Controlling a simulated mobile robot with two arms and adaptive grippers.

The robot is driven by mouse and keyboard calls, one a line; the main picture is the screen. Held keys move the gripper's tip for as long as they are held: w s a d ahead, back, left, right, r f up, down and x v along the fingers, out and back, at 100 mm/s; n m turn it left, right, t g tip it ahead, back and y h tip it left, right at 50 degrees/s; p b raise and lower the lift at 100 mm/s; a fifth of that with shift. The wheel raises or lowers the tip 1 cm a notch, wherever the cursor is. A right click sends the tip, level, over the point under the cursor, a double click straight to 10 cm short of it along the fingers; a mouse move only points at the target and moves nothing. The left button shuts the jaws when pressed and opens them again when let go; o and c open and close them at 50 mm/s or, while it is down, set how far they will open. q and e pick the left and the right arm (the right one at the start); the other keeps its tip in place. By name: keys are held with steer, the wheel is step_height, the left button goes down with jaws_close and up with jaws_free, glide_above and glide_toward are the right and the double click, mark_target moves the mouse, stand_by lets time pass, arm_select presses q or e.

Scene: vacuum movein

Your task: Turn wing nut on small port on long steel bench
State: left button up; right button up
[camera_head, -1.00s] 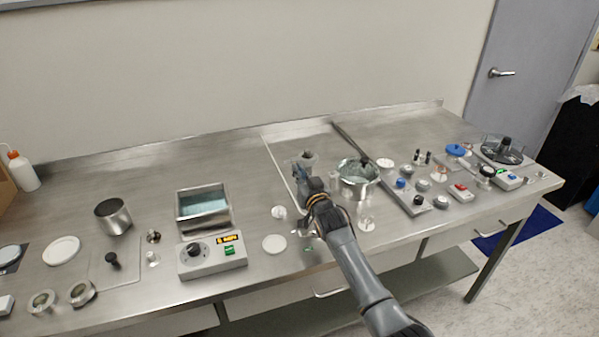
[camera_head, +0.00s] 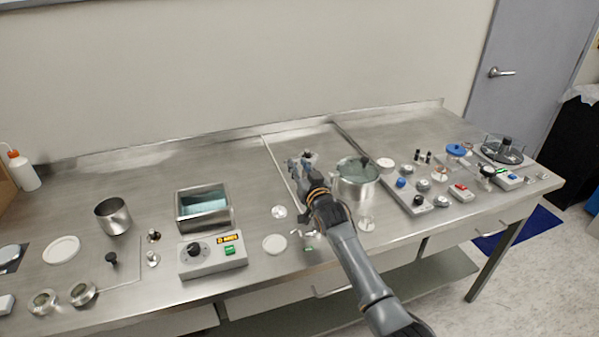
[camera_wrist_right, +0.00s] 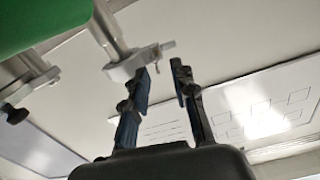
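My right gripper (camera_head: 300,162) is over the middle of the steel bench (camera_head: 150,190), left of a round metal vessel (camera_head: 357,186). In the right wrist view the gripper (camera_wrist_right: 164,84) is open, with a clear gap between its two fingers. A small metal port tube (camera_wrist_right: 106,32) with a clamp (camera_wrist_right: 130,66) shows there. A small stub that looks like the wing nut (camera_wrist_right: 167,45) sticks out of the clamp's right side. The clamp is by the left fingertip; I cannot tell whether they touch. The wing nut is too small to make out in the head view. My left gripper is not in view.
A control box (camera_head: 212,257) and an open square bath (camera_head: 203,208) stand left of my right arm. A strip with several knobs and small parts (camera_head: 415,198) lies right of the vessel. A white disc (camera_head: 274,244) lies near the front edge. The bench's back middle is clear.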

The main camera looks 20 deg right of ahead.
step_height(320, 180, up, 8)
steer(key=shift+r, duration=0.15)
stand_by(0.5)
